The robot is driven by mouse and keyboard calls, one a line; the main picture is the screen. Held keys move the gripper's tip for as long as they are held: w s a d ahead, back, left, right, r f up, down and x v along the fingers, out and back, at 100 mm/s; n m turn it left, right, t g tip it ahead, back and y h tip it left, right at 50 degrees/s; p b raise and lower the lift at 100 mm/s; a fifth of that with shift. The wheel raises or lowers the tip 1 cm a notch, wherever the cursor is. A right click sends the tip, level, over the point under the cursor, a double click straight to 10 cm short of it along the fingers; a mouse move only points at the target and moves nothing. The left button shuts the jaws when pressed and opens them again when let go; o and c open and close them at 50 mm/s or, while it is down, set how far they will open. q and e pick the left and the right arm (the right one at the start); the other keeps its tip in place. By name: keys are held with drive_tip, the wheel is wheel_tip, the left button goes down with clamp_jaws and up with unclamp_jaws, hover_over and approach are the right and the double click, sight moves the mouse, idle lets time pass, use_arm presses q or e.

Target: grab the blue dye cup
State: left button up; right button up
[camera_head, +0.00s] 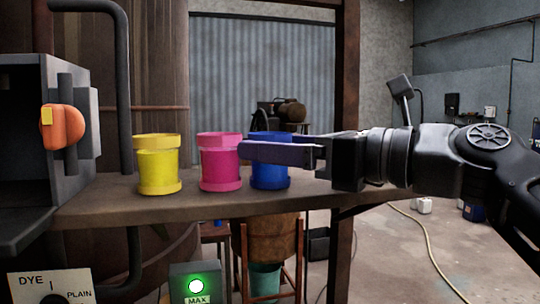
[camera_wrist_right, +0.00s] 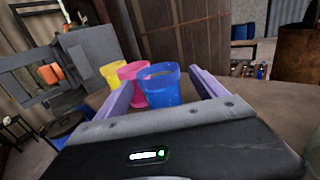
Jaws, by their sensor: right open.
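The blue dye cup (camera_head: 270,178) stands upright on the wooden shelf, the rightmost of three cups in the head view. My right gripper (camera_head: 245,150) reaches in from the right, and its finger hides the middle of the blue cup. In the right wrist view, the blue cup (camera_wrist_right: 160,86) shows between the two open fingers of the right gripper (camera_wrist_right: 160,88). I cannot tell whether either finger touches it. My left gripper is in neither view.
A pink cup (camera_head: 220,165) stands close to the left of the blue one, and a yellow cup (camera_head: 158,168) stands further left. The wooden shelf (camera_head: 110,205) carries them. A grey box with an orange knob (camera_head: 62,126) is at the left. A wooden post (camera_head: 347,60) rises at the right.

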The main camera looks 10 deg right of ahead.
idle(0.4)
drive_tip(key=c, duration=1.6)
drive_tip(key=shift+c, duration=0.2)
drive_tip(key=shift+r, duration=0.15)
wheel_tip(320, 180, up, 10)
drive_tip(key=p, duration=0.4)
